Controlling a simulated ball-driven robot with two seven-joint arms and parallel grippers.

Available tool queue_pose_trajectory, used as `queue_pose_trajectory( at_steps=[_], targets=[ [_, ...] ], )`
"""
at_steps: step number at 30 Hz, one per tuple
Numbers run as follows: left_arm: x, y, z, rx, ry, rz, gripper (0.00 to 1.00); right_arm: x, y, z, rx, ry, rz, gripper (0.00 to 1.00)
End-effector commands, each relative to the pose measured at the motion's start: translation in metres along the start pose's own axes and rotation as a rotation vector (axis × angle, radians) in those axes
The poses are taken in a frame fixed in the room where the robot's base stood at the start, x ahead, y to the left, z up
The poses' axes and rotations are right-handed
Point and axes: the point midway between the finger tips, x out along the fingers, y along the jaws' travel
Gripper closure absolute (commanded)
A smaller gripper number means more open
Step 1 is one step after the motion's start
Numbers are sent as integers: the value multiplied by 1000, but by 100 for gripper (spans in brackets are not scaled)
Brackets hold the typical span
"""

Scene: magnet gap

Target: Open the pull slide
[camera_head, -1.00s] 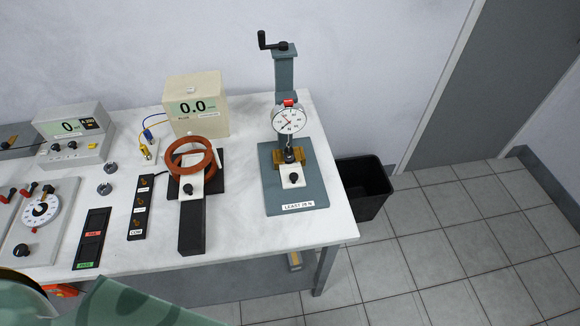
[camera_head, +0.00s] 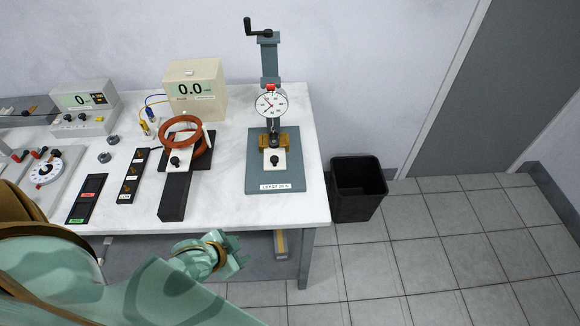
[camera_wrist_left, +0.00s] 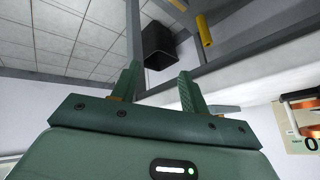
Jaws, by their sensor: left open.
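Two white slide pieces with black knobs show in the head view. One slide (camera_head: 279,166) lies on the blue-grey base of the gauge stand (camera_head: 268,62), under the round dial gauge (camera_head: 271,104). The other slide (camera_head: 185,154) lies by the red-brown coil (camera_head: 184,124), at the head of a black rail (camera_head: 173,198). I cannot tell which is the pull slide. My left gripper (camera_head: 238,253) is in front of the table's front edge, apart from both. In the left wrist view its fingers (camera_wrist_left: 158,88) are open and empty. My right gripper is not in view.
The white table (camera_head: 225,212) also holds a cream meter box (camera_head: 196,92) reading 0.0, a black switch strip (camera_head: 131,176) and another meter (camera_head: 86,108). A black bin (camera_head: 357,190) stands on the floor right of the table. The tiled floor further right is clear.

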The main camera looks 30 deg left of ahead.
Motion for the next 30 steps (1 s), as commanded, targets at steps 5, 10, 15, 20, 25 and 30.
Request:
queue_pose_trajectory(
  at_steps=[5,10,15,20,25,30],
  targets=[
    [-34,-29,-55,15,175,20,55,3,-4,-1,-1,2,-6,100],
    [-45,-72,-81,-109,357,43,55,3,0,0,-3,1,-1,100],
    [-55,-123,-96,-248,494,16,55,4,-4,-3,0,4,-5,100],
    [-61,-155,-105,-328,566,-14,55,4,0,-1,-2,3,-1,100],
    [-43,-159,-116,-338,574,-16,55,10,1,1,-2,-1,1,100],
    [-7,-163,-137,-339,574,-16,55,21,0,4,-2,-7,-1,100]
  ],
)
